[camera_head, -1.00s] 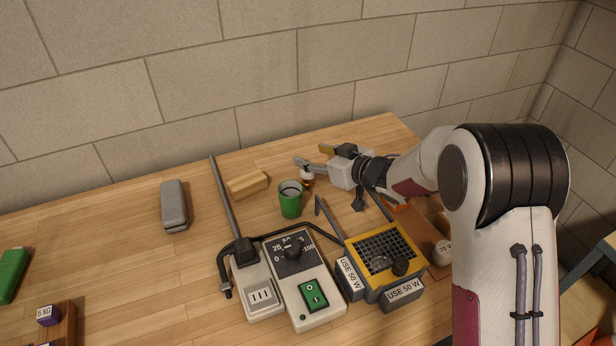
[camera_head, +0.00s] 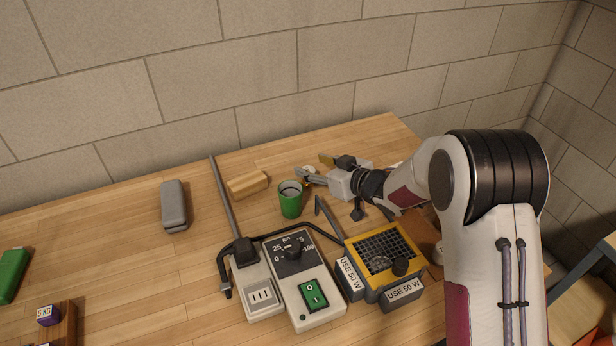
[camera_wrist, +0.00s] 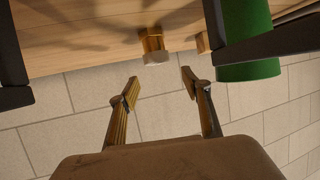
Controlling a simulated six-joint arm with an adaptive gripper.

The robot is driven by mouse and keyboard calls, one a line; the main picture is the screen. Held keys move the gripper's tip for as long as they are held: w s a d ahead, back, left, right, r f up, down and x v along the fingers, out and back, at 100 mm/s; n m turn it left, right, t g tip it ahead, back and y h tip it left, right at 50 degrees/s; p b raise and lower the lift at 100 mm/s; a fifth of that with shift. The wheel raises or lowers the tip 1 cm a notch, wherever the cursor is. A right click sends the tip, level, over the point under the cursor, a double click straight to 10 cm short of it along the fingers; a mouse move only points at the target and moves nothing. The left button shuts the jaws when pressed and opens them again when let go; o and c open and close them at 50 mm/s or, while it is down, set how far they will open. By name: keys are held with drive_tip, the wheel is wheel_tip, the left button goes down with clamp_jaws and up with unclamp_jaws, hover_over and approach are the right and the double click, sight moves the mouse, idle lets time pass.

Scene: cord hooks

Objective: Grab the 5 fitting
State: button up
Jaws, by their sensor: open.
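My gripper (camera_head: 313,167) is open, low over the back of the table, its fingers pointing left. A small amber piece with a pale cap (camera_head: 308,182) stands by its fingertips, partly hidden by the lower finger. In the wrist view my gripper (camera_wrist: 160,86) has its two fingertips apart and empty, and the amber piece (camera_wrist: 153,43) lies just beyond them, roughly in line with the gap. No number is readable on it.
A green cup (camera_head: 290,202) stands close by, left and in front of the gripper; it also shows in the wrist view (camera_wrist: 246,30). A wooden block (camera_head: 248,185), a metal rod (camera_head: 224,200), a switch box (camera_head: 304,290) and a yellow grille unit (camera_head: 385,258) are nearby.

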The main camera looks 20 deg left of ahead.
drive_tip(key=shift+f, duration=0.1)
drive_tip(key=shift+f, duration=1.45)
drive_tip(key=shift+a+f, duration=0.2)
drive_tip(key=shift+f, duration=0.15)
drive_tip(key=shift+x, duration=1.3)
drive_tip(key=shift+r, duration=0.1)
drive_tip(key=c, duration=1.3)
